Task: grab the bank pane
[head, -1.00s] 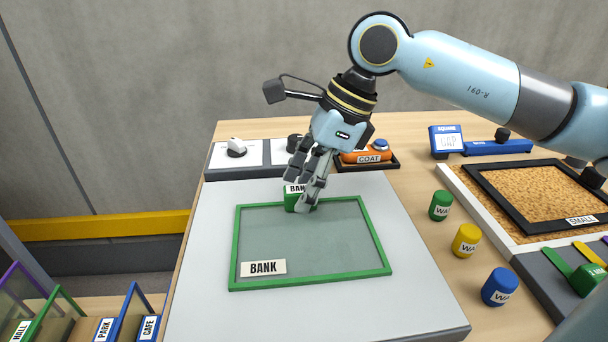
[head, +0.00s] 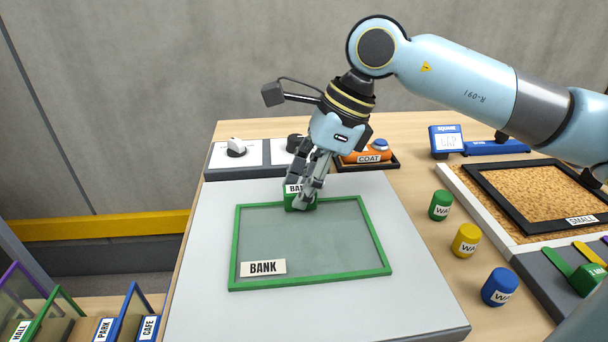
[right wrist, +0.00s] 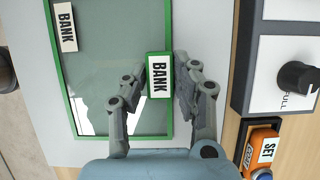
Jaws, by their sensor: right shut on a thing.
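The bank pane (head: 318,240) is a clear sheet in a green frame with a white BANK label near its front left corner. It lies flat on a pale grey board. A green block with its own BANK label (right wrist: 158,88) sits at the pane's back edge. My right gripper (head: 304,196) is at this back edge with its fingers on either side of the block, shut on it. The fingers hide part of the block in the head view. The right wrist view also shows the pane (right wrist: 110,65) beside the fingers. My left gripper is not in view.
Behind the board are a knob panel (head: 236,150) and an orange COAT item (head: 362,157) in a dark tray. Green (head: 440,206), yellow (head: 466,240) and blue (head: 499,287) jars stand to the right. Racked panes (head: 122,318) are at the lower left.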

